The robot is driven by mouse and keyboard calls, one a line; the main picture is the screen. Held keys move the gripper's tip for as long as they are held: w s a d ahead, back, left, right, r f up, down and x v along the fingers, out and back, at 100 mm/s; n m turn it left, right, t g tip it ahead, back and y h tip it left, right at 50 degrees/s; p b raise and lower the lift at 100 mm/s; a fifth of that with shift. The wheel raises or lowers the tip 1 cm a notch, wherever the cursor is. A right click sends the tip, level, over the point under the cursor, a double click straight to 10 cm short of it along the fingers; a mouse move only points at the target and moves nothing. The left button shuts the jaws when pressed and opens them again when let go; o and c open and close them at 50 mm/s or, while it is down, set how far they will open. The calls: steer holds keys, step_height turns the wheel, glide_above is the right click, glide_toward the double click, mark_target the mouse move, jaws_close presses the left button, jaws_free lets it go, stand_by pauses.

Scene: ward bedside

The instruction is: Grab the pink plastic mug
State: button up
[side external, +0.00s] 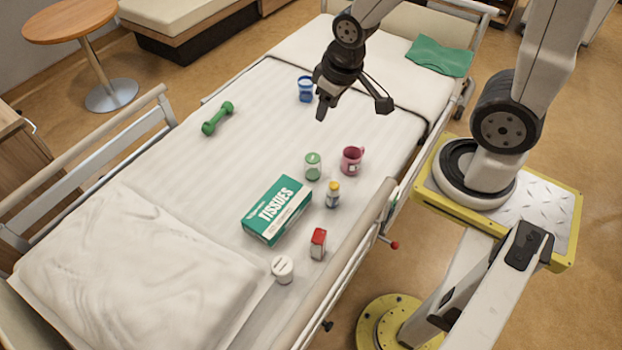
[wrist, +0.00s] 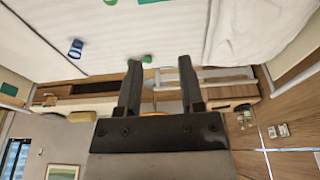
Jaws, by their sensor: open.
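The pink mug (side external: 351,161) stands on the bed near its right rail in the side view, beside a green-lidded jar (side external: 313,166). I do not see the mug in the wrist view. My gripper (side external: 322,110) hangs above the bed, up and to the left of the mug in the side view and apart from it. In the wrist view my gripper (wrist: 158,65) has its two fingers spread with nothing between them.
A blue cup (side external: 306,90), a green dumbbell (side external: 217,118), a tissue box (side external: 277,210), a yellow-capped bottle (side external: 333,194), a red-and-white box (side external: 318,244) and a white-lidded jar (side external: 282,269) are on the bed. The bed rail (side external: 372,240) runs close by the mug.

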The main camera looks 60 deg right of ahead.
steer(key=w+d+f+m+t, duration=0.2)
steer(key=w+d+f+m, duration=0.15)
steer(key=w+f, duration=0.6)
steer(key=w+d+f+m+t+h, duration=0.1)
steer(key=w+d+f, duration=0.2)
steer(key=w+f, duration=0.15)
steer(key=w+d+f+m+t+h, duration=0.1)
steer(key=w+d+f+m+h, duration=0.1)
steer(key=w+d+f, duration=0.3)
steer(key=s+d+f+m+t+h, duration=0.1)
steer(key=s+d+f+h, duration=0.15)
steer(key=f, duration=0.35)
steer(key=s+d+f+m+h, duration=0.1)
steer(key=s+d+f, duration=0.15)
steer(key=f, duration=0.45)
steer(key=s+d+f+m+h, duration=0.1)
steer(key=s+d+f+h, duration=0.2)
steer(key=s+f, duration=0.6)
steer(key=shift+s+d+t+h, duration=0.4)
steer(key=shift+s+h, duration=0.25)
steer(key=shift+s, duration=0.25)
steer(key=shift+w+f+m, duration=0.1)
steer(key=shift+f+m, duration=0.05)
steer(key=shift+m, duration=0.1)
steer(key=shift+x, duration=1.25)
